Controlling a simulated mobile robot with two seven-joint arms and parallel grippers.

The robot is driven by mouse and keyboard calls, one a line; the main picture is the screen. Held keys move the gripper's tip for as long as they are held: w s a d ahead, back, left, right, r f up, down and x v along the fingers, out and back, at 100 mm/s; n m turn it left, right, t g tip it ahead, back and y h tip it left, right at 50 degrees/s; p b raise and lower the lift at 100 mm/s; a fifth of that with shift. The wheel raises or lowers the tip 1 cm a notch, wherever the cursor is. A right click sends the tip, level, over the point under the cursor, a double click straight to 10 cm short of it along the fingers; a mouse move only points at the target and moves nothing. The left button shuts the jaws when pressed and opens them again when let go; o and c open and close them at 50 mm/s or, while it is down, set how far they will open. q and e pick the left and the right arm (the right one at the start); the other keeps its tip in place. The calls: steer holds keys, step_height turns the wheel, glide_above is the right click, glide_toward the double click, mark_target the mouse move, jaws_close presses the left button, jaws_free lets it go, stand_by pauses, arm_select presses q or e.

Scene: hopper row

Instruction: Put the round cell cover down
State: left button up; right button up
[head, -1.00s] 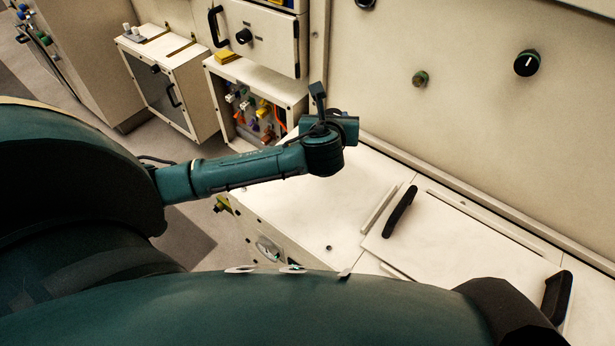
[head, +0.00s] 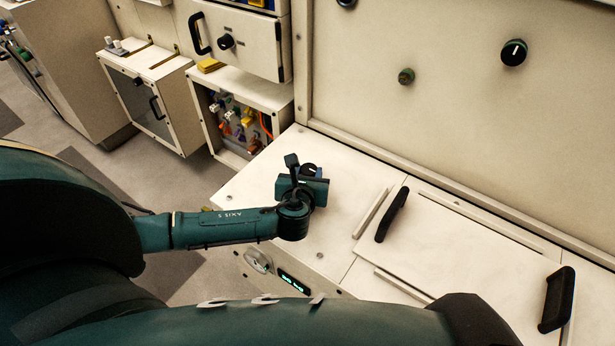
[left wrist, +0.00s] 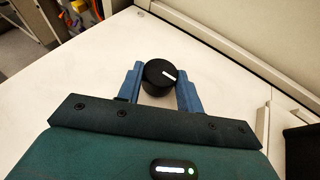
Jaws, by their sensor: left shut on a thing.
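The round cell cover (left wrist: 160,76) appears as a black, round, knob-like piece with a white line on top. In the left wrist view it sits between the two blue fingers of my left gripper (left wrist: 161,92), which is shut on it. In the head view the left gripper (head: 313,174) is over the left part of the white worktop (head: 345,205), and only a dark bit of the cover (head: 309,169) shows behind it. I cannot tell whether the cover touches the worktop. My right gripper is out of view.
A flat panel (head: 455,250) with two black handles (head: 392,214) lies to the right on the worktop. A wall with knobs (head: 513,52) rises behind. An open box of coloured parts (head: 235,115) stands at the back left. White worktop around the gripper is clear.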

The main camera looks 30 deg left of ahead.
arm_select(q)
steer(key=shift+f, duration=0.45)
steer(key=o, duration=1.1)
steer(key=shift+r, duration=0.1)
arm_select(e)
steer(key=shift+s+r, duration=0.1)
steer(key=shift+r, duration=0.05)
arm_select(q)
steer(key=shift+r, duration=0.25)
steer(key=p+v, duration=0.2)
steer(key=v, duration=0.8)
steer(key=shift+s+r, duration=0.1)
steer(key=shift+s, duration=0.25)
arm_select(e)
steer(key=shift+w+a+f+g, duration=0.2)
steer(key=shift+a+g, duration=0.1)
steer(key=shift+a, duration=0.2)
arm_select(q)
steer(key=shift+s+d+r+p, duration=0.2)
steer(key=shift+s+d+p, duration=0.1)
steer(key=shift+s, duration=0.25)
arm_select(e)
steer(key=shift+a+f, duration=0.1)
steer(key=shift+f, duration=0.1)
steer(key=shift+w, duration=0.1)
